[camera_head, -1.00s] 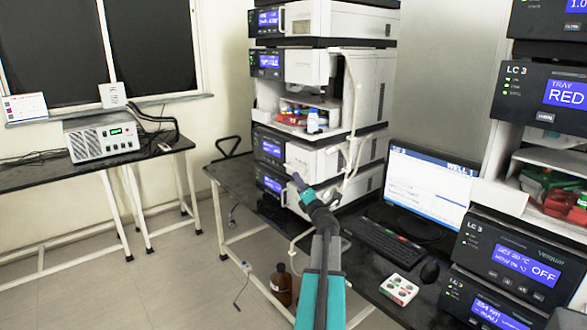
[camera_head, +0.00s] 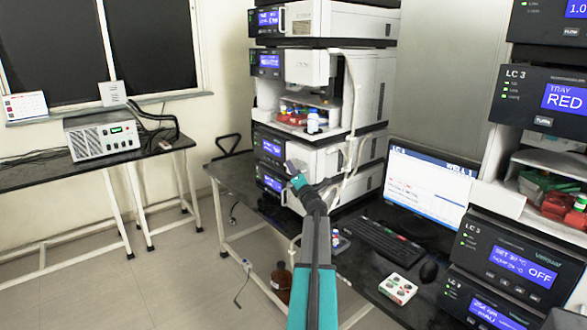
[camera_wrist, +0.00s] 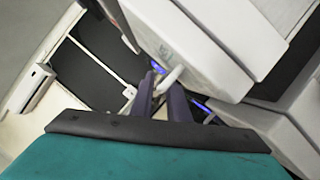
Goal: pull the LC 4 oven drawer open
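The middle instrument stack holds a white module with a blue-lit panel (camera_head: 271,148), which I take to be the LC 4 oven; its label is too small to read. Its white drawer front (camera_head: 308,157) looks flush with the stack. My gripper (camera_head: 293,167) is in front of the lower part of this front. In the wrist view, two purple fingers (camera_wrist: 163,104) stand apart, with a pale handle (camera_wrist: 172,77) reaching between their tips. Whether the fingers touch the handle is unclear. The white front (camera_wrist: 195,48) fills the upper middle of that view.
Another blue-lit module (camera_head: 271,184) is directly below. A tray bay with bottles (camera_head: 312,121) opens above. A keyboard (camera_head: 377,242), monitor (camera_head: 430,188) and the LC 3 stack (camera_head: 505,262) stand to the right. A brown bottle (camera_head: 281,282) stands on the floor.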

